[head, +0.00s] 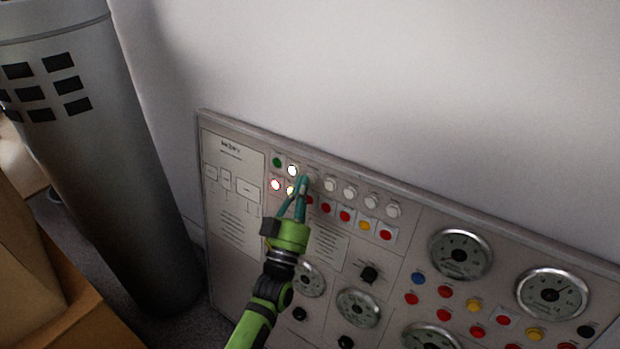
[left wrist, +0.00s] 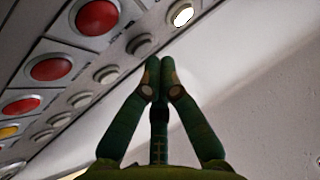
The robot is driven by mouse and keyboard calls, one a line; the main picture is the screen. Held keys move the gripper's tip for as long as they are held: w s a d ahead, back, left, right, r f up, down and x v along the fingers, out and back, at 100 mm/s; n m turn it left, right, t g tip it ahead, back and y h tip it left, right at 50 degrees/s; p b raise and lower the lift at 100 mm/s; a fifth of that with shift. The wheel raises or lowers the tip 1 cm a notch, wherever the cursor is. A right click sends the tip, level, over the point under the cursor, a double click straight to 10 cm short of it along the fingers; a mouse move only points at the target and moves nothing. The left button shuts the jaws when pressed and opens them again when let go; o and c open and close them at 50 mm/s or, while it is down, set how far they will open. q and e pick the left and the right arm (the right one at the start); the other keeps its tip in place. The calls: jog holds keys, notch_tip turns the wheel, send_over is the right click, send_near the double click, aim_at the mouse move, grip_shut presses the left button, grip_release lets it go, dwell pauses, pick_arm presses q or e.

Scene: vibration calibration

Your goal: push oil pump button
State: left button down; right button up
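The control panel (head: 232,262) stands against the wall with two rows of buttons at its top left. The upper row has a green button (head: 276,162), a lit white button (head: 292,170) and several unlit pale buttons (head: 330,185). The lower row has red and yellow buttons, some lit. No label naming the oil pump is readable. My left gripper (head: 304,183) is shut and empty, its tips in front of the upper row just right of the lit white button. In the left wrist view, its fingertips (left wrist: 160,78) meet near an unlit button (left wrist: 140,45); I cannot tell if they touch it.
Dials (head: 460,254) and more coloured buttons (head: 446,292) fill the lower right of the panel. A large grey cylinder (head: 110,170) stands to the left, with brown boxes (head: 50,290) in front. The wall above the panel is bare.

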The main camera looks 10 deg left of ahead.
pick_arm(q)
jog(key=shift+w+d+f, duration=0.1)
jog(key=shift+w+d, duration=0.05)
jog(key=shift+w, duration=0.3)
dwell(0.6)
dwell(0.4)
jog(key=shift+s+a+p, duration=0.25)
jog(key=shift+s+p, duration=0.15)
jog(key=shift+s, duration=0.3)
jog(key=shift+r, duration=0.2)
jog(key=s+p, duration=0.1)
jog(key=s+a+p, duration=0.1)
jog(key=s, duration=0.1)
jog(key=s+r+p, duration=0.1)
jog(key=shift+s+a+p, duration=0.3)
jog(key=shift+a+p, duration=0.05)
jog(key=shift+f, duration=0.1)
